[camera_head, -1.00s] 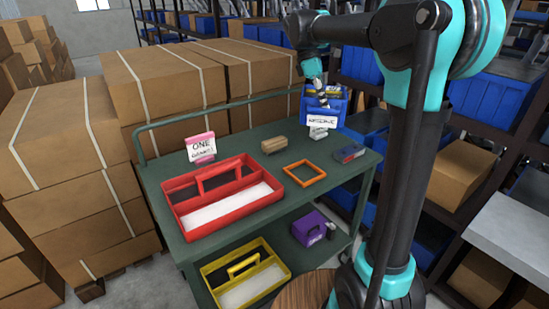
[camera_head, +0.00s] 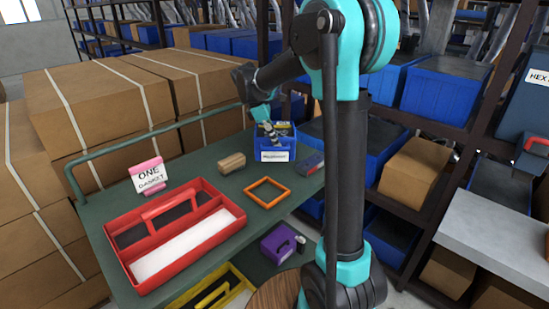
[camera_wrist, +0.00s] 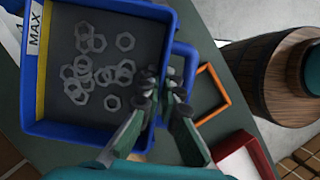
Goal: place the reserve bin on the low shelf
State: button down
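The reserve bin (camera_head: 262,145) is a blue open bin with a white label, at the far right corner of the green table. In the head view my gripper (camera_head: 270,124) is partly hidden in the bin. I cannot tell whether the bin touches the tabletop. The low shelf under the table shows only partly.
On the tabletop are a red tray (camera_head: 127,264), a gasket sign (camera_head: 148,177), a wooden block (camera_head: 231,163), an orange frame (camera_head: 250,196) and a blue-red item (camera_head: 310,163). Below are a yellow tray (camera_head: 238,284) and purple box (camera_head: 277,244). A wooden barrel (camera_wrist: 268,80) stands beside the table.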

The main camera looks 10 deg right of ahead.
aim_at(276, 158)
jog(key=shift+f, duration=3.35)
jog(key=c, duration=1.7)
grip_release()
jog(key=shift+f, duration=0.1)
